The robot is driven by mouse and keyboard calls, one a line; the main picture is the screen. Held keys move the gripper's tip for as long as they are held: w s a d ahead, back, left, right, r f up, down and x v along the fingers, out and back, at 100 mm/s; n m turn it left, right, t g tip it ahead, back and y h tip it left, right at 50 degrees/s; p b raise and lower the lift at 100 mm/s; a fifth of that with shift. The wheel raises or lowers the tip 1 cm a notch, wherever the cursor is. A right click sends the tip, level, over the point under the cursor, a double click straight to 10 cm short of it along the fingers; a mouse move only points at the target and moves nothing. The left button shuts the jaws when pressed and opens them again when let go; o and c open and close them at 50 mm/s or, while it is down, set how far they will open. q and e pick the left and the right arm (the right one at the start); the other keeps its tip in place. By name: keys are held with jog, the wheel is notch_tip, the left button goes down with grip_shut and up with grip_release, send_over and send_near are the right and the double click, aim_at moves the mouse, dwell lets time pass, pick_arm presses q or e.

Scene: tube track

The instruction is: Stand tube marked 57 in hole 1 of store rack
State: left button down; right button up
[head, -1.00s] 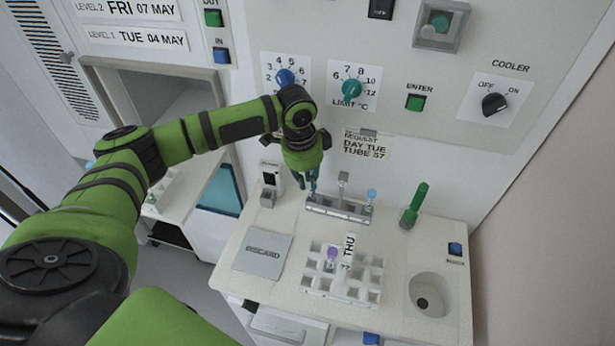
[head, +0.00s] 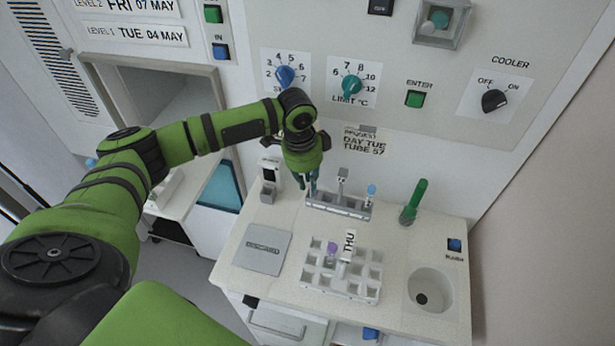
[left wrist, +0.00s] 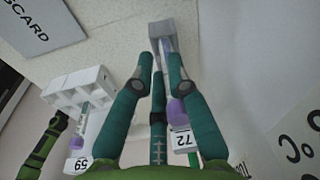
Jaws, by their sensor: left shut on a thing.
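My left gripper (head: 310,186) points down at the left end of the grey rack (head: 325,207) at the back of the counter. Its fingers are closed together, and the held part is mostly hidden by them. In the left wrist view, a purple-capped tube (left wrist: 177,112) shows between the fingers; its small tag looks like 72. The grey rack's end (left wrist: 164,36) lies just beyond the fingertips (left wrist: 159,66). A tube with a light blue cap (head: 371,190) stands at the rack's right end. My right gripper is not in view.
A grey DISCARD pad (head: 262,250) lies left. A green upright item (head: 415,200) and a round basin (head: 430,285) are right. The wall is close behind.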

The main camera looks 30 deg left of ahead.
pick_arm(q)
jog(key=shift+f, duration=0.5)
jog(key=c, duration=1.1)
grip_release()
jog(key=shift+c, duration=0.2)
jog(key=shift+r, duration=0.15)
notch_tip(320, 180, up, 12)
jog(key=s, duration=0.1)
jog(key=shift+a, duration=0.4)
